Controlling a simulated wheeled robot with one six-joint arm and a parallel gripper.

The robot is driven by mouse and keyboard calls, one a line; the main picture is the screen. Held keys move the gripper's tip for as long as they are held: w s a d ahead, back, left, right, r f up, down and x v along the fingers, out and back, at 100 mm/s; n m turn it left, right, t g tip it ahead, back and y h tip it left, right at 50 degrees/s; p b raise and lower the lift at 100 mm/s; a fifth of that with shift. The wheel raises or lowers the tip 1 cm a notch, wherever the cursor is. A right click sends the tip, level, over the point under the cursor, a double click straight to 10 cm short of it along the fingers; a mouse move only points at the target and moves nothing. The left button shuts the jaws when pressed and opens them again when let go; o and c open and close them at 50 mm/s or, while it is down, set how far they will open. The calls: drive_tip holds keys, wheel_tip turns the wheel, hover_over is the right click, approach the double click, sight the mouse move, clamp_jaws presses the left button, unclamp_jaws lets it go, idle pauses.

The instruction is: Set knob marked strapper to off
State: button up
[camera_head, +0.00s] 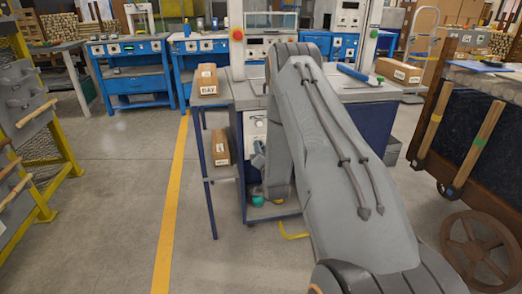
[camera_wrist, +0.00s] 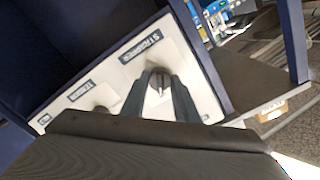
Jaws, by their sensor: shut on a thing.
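In the wrist view, a dark knob (camera_wrist: 160,78) sits on a pale panel (camera_wrist: 195,85) beside a label reading STRAPPER (camera_wrist: 141,46). My gripper (camera_wrist: 161,87) has a finger on either side of this knob and is shut on it. A light mark shows on the knob, but I cannot read which setting it points to. In the head view, the pale panel (camera_head: 254,124) is on the front of the blue bench, and my arm hides most of it and the knob.
A second knob (camera_wrist: 101,109) with its own label (camera_wrist: 80,91) is left of the strapper knob, close to my gripper. In the head view, a narrow side stand (camera_head: 210,148) with cardboard boxes (camera_head: 221,148) stands left of the panel. The floor left of it is clear.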

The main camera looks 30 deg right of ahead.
drive_tip(key=n+p, duration=0.1)
drive_tip(key=n, duration=1)
drive_tip(key=shift+p, duration=0.4)
drive_tip(key=shift+n, duration=0.4)
drive_tip(key=o, duration=1.1)
drive_tip(key=shift+c, duration=0.2)
drive_tip(key=v, duration=0.7)
drive_tip(key=shift+s+p, duration=0.3)
drive_tip(key=shift+s, duration=0.1)
